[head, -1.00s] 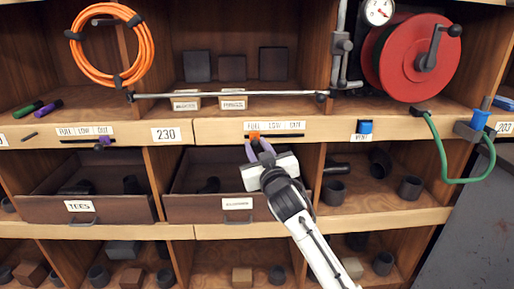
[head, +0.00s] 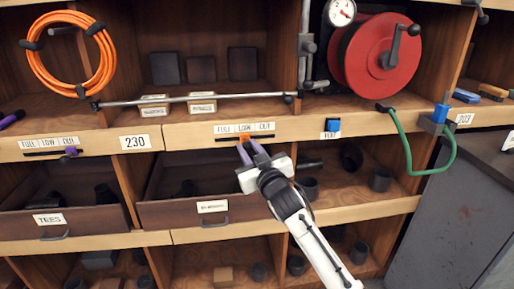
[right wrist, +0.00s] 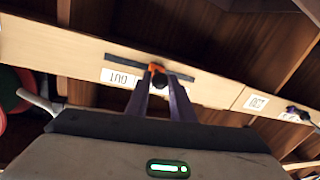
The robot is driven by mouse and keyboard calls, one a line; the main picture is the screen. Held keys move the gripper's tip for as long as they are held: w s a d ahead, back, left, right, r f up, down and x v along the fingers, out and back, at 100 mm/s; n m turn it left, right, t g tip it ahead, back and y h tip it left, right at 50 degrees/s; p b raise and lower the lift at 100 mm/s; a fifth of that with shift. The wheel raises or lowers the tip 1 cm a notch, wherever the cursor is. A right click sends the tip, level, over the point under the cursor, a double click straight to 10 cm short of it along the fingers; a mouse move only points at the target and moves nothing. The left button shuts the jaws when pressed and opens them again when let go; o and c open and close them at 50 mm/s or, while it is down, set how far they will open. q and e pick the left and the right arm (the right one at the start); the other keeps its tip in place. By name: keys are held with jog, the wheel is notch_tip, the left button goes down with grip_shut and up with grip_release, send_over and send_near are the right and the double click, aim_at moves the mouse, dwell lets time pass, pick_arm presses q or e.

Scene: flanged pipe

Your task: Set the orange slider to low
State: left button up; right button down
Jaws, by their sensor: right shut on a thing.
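The orange slider (head: 245,136) sits in a dark slot on the wooden shelf edge, below the middle word LOW of the label strip (head: 260,126) reading FULL, LOW, OUT. My right gripper (head: 251,148) comes from below, its purple fingers shut on the slider. In the right wrist view, which is upside down, the orange slider (right wrist: 156,67) shows between the tips of the fingers (right wrist: 160,82), and the fingers hide part of the label. My left gripper is not in view.
A drawer (head: 170,214) lies below; a metal rod (head: 230,97) runs above.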

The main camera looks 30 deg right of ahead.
jog(key=c, duration=1.5)
grip_release()
jog(key=shift+c, duration=0.2)
jog(key=s+a, duration=0.2)
jog(key=s, duration=0.8)
jog(key=shift+s, duration=0.1)
jog(key=s+a+f+n+g+y, duration=0.15)
jog(key=s+a+f, duration=0.3)
jog(key=f, duration=0.45)
jog(key=s+a+f+g+y, duration=0.25)
jog(key=s+f, duration=0.35)
jog(key=f, duration=0.4)
jog(key=s+a+f+n+g+y, duration=0.1)
jog(key=s+a+f+g, duration=0.1)
jog(key=s+a+f, duration=0.5)
jog(key=s+a+f+g+y, duration=0.1)
jog(key=s+a+f+g, duration=0.1)
jog(key=s+f, duration=0.7)
jog(key=shift+s+f+g, duration=0.3)
jog(key=shift+s+g, duration=0.2)
jog(key=shift+s, duration=0.1)
